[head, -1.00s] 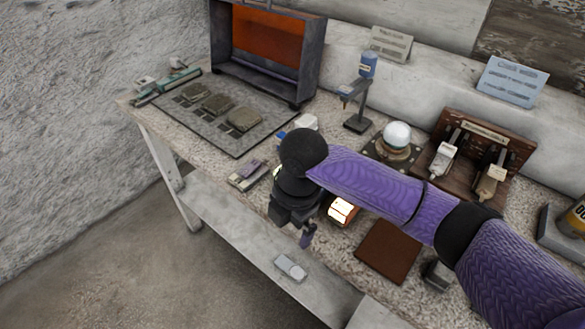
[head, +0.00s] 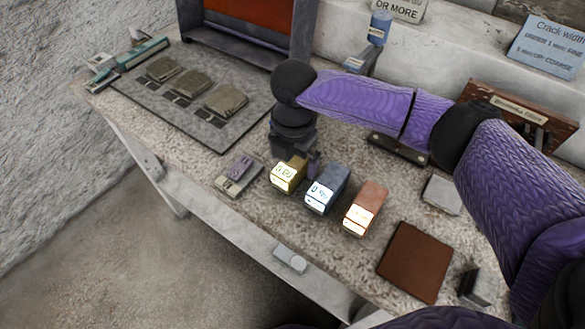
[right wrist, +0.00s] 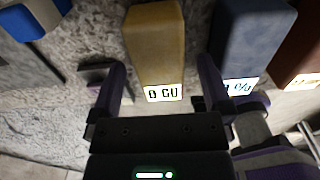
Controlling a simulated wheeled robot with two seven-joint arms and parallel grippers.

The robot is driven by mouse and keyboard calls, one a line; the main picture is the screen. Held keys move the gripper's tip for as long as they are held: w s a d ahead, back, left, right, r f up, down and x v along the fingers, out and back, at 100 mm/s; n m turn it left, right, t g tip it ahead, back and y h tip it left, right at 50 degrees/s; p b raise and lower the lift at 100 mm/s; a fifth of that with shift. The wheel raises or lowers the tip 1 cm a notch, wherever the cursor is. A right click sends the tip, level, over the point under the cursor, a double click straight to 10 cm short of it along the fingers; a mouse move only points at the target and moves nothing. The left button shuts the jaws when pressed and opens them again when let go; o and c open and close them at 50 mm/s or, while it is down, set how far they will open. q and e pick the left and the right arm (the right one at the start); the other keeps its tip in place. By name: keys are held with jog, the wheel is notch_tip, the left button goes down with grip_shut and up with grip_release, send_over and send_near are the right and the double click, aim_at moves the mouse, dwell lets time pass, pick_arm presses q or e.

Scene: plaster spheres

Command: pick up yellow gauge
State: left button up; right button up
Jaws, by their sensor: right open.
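The yellow gauge (head: 287,173) is a small block with a lit display at its front end, standing on the speckled bench. It also shows in the right wrist view (right wrist: 155,45), where its display faces me. My right gripper (head: 304,158) is at the far side of the gauge and partly covers its back in the head view. In the right wrist view my right gripper (right wrist: 162,82) is open, its two purple fingers spread to either side of the gauge's display end. Nothing is held in it. I cannot tell if a finger touches the gauge. My left gripper is not in view.
A blue gauge (head: 326,188) stands close to the right of the yellow one, with an orange gauge (head: 366,207) beyond it. A small grey-purple device (head: 239,175) lies to the left. A brown mat (head: 414,262) and a grey block (head: 442,194) lie farther right.

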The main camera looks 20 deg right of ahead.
notch_tip(320, 180, down, 2)
jog(key=shift+f, duration=0.1)
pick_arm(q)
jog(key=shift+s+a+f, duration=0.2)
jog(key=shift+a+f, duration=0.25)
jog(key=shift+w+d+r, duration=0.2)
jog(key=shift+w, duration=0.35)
pick_arm(e)
jog(key=shift+f, duration=0.2)
